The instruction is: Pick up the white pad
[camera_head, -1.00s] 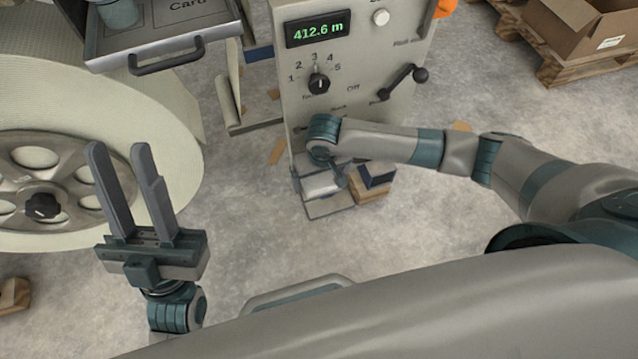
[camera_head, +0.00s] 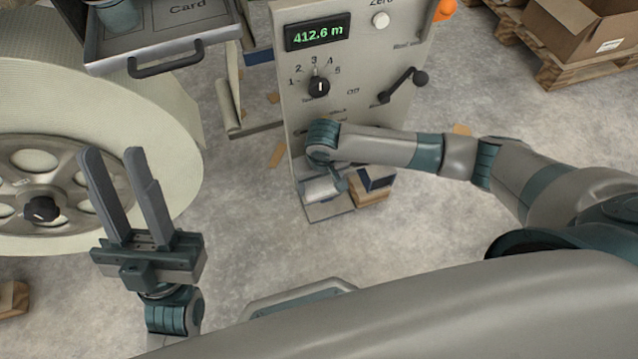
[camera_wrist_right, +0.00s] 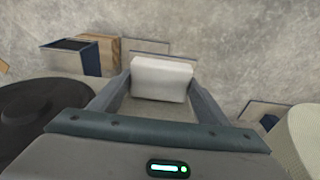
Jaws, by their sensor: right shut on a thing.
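The white pad (camera_wrist_right: 161,79) is a pale rounded block between the fingers of my right gripper (camera_wrist_right: 160,84) in the right wrist view. The fingers press on its two ends. In the head view the pad (camera_head: 321,189) shows just below my right wrist, above or at a small grey tray (camera_head: 330,208) at the foot of the machine; I cannot tell whether it touches the tray. My right gripper is mostly hidden by its own wrist there. My left gripper (camera_head: 112,172) is open and empty, fingers pointing up, in front of the big roll.
The grey machine panel (camera_head: 350,75) with a dial and crank stands behind my right wrist. A dark blue and wooden block (camera_head: 372,188) sits right of the tray. A large roll (camera_head: 150,110) is at left, a drawer (camera_head: 165,40) above it. Open floor lies in front.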

